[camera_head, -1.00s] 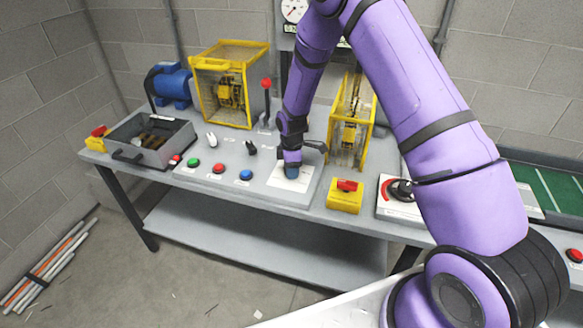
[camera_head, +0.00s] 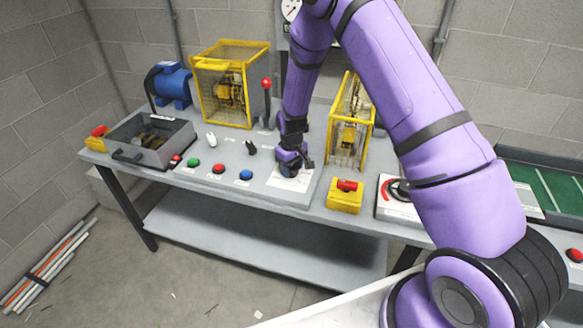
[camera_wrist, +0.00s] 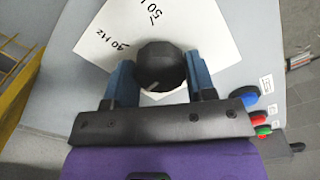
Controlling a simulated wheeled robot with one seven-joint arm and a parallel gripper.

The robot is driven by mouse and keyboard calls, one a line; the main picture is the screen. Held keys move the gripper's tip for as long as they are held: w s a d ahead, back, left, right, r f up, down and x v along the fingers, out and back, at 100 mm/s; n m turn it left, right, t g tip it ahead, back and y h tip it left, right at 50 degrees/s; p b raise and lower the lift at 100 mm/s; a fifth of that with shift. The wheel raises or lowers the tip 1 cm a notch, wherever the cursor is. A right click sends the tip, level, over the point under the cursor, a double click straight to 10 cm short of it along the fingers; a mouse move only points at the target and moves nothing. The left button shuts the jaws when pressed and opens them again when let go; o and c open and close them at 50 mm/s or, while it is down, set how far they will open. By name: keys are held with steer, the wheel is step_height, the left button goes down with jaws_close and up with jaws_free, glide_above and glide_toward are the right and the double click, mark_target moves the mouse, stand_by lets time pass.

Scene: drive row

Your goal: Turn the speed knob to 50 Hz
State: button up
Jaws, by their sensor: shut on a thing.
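The speed knob (camera_wrist: 160,62) is a black round knob on a white scale plate (camera_wrist: 205,30) in the wrist view. A short pale pointer mark shows on the knob's side nearest my wrist. The scale shows a partly cut "50 H" at the top and another Hz mark on the left. My gripper's blue fingers (camera_wrist: 160,84) stand on both sides of the knob and are shut on it. In the head view my gripper (camera_head: 290,171) points down over the white plate (camera_head: 288,184) and hides the knob.
Green (camera_head: 194,162), red (camera_head: 218,169) and blue (camera_head: 246,175) buttons lie left of the plate. A yellow box with a red button (camera_head: 345,196) and a yellow-framed guard (camera_head: 350,125) stand to its right. A red-knobbed lever (camera_head: 267,100) rises behind.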

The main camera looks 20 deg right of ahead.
mark_target(291, 167)
steer(key=m, duration=0.6)
steer(key=shift+m, duration=0.3)
steer(key=m, duration=0.6)
steer(key=shift+w, duration=0.1)
steer(key=m, duration=0.6)
steer(key=shift+m, duration=0.4)
steer(key=m, duration=0.6)
steer(key=shift+m, duration=0.3)
steer(key=o, duration=0.9)
steer(key=shift+r, duration=0.1)
step_height(291, 167, up, 11)
steer(key=shift+f, duration=0.2)
